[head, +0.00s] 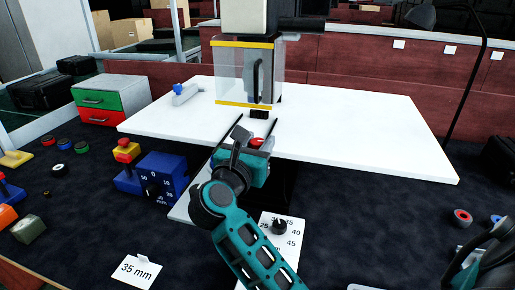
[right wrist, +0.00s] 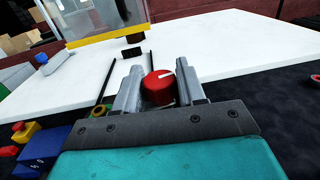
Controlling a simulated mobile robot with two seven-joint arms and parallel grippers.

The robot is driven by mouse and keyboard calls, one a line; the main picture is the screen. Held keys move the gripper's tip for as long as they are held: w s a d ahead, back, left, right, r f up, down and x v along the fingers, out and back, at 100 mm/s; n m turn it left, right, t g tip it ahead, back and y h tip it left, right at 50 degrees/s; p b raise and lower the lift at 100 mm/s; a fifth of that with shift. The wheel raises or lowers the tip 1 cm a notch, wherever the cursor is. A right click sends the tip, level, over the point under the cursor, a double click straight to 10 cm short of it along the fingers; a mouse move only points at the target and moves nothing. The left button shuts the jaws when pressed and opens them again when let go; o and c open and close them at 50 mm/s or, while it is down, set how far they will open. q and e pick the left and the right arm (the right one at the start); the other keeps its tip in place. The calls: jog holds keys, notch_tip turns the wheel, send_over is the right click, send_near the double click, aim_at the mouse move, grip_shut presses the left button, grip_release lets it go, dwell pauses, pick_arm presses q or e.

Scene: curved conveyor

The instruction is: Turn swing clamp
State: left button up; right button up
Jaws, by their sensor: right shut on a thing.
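My right gripper (head: 257,147) reaches over the front edge of the white table from below. In the right wrist view its two grey fingers (right wrist: 160,88) are shut on a round red knob (right wrist: 159,89) with a white line on top. In the head view only a little of this red knob (head: 256,142) shows past the gripper. What is under the knob is hidden, so I cannot tell if it belongs to the swing clamp. A grey, arm-like piece with a blue knob (head: 182,91) lies at the table's left rear.
A clear guard with yellow edges (head: 230,103) stands behind the gripper on the white table (head: 370,135). Two dark rails run toward a black block (head: 259,114). A blue dial box (head: 163,177) and a white dial plate (head: 283,250) are near my arm. The table's right side is clear.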

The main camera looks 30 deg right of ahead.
pick_arm(q)
jog(key=shift+s+f, duration=0.15)
jog(key=shift+f, duration=0.15)
pick_arm(e)
jog(key=shift+r+m+g, duration=0.15)
jog(key=shift+m+g, duration=0.15)
jog(key=shift+g, duration=0.1)
jog(key=o, duration=1)
jog(key=shift+c, duration=0.2)
pick_arm(q)
jog(key=shift+r, duration=0.1)
